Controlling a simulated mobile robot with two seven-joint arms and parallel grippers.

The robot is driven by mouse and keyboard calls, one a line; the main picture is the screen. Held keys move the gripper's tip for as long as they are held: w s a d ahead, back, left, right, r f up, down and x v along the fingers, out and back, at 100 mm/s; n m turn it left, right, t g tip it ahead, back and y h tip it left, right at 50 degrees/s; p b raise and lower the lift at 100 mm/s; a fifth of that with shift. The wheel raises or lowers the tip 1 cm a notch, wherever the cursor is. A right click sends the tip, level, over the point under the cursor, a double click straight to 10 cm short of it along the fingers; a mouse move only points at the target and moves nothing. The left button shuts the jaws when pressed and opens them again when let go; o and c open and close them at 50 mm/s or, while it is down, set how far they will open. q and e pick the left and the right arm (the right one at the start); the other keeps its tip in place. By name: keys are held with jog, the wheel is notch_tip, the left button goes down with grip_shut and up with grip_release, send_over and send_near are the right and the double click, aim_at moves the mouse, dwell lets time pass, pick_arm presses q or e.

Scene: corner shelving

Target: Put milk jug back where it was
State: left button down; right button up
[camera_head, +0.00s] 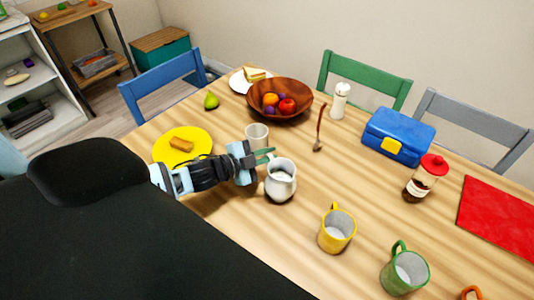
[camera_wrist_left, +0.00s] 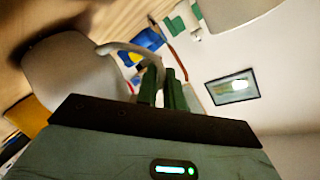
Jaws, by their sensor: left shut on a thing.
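The milk jug (camera_head: 282,170), white with white contents, is at the middle of the wooden table in the head view. It stands upright, with a dark patch of shadow under it; I cannot tell whether it touches the table. My left gripper (camera_head: 265,157), with green fingers, comes from the left and is shut on the jug's handle side. In the left wrist view the jug (camera_wrist_left: 70,75) fills the left, and its handle reaches to the closed fingers (camera_wrist_left: 163,88). My right gripper is not in view.
A white cup (camera_head: 257,135) stands just behind the gripper. A yellow plate (camera_head: 160,150) with food is to the left.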

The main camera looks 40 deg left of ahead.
pick_arm(q)
jog(key=c, duration=1.5)
grip_release()
jog(key=shift+r, duration=0.1)
jog(key=shift+p+v, duration=0.45)
jog(key=shift+v, duration=5.55)
